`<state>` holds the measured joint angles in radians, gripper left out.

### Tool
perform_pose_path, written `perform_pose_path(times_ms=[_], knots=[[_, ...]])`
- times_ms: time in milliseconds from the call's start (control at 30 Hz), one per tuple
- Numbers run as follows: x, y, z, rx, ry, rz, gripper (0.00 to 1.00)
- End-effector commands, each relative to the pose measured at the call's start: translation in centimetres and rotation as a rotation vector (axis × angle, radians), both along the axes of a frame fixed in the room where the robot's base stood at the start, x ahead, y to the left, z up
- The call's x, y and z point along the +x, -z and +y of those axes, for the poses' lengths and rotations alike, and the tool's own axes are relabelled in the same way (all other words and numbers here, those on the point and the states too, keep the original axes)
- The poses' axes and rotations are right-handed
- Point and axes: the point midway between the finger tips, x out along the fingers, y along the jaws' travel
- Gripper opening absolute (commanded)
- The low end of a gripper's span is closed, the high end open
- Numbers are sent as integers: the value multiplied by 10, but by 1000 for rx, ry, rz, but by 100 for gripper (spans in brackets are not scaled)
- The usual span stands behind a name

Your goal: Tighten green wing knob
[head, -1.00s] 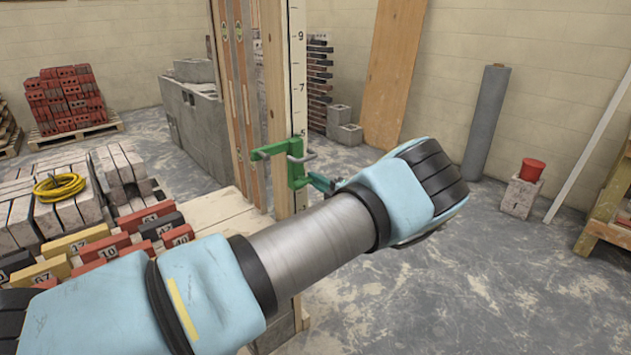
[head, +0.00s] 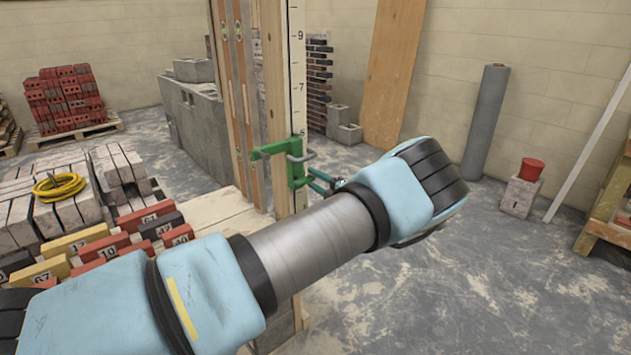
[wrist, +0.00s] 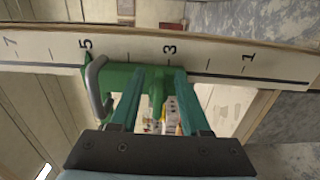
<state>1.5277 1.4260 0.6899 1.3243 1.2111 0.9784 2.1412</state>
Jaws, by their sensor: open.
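A green clamp (head: 297,170) with a grey bent handle is fixed on the upright post beside the numbered measuring strip. In the wrist view the clamp (wrist: 72,75) lies across the strip, its grey handle at the left near the 5. The green wing knob (wrist: 157,95) shows between my two fingers in the wrist view, sticking out toward me. My gripper (wrist: 158,78) is open, with one green finger on each side of the knob. I cannot tell whether either finger touches it. In the head view my gripper (head: 312,179) is at the clamp's right side, and the knob cannot be made out.
The post (head: 274,100) with its white measuring strip (head: 297,70) stands in front of a grey block wall (head: 200,125). Numbered bricks (head: 110,245) and a yellow hose coil (head: 59,187) lie at the left.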

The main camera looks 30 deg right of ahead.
Motion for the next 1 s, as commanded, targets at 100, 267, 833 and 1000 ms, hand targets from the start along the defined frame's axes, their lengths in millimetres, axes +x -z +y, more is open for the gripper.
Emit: perform_pose_path(times_ms=[100,267,833,1000], knots=[[-6,1,-2,0,1,0,46],[-30,3,-7,-1,3,2,46],[-106,1,-21,0,1,0,46],[-106,0,-21,0,0,0,46]])
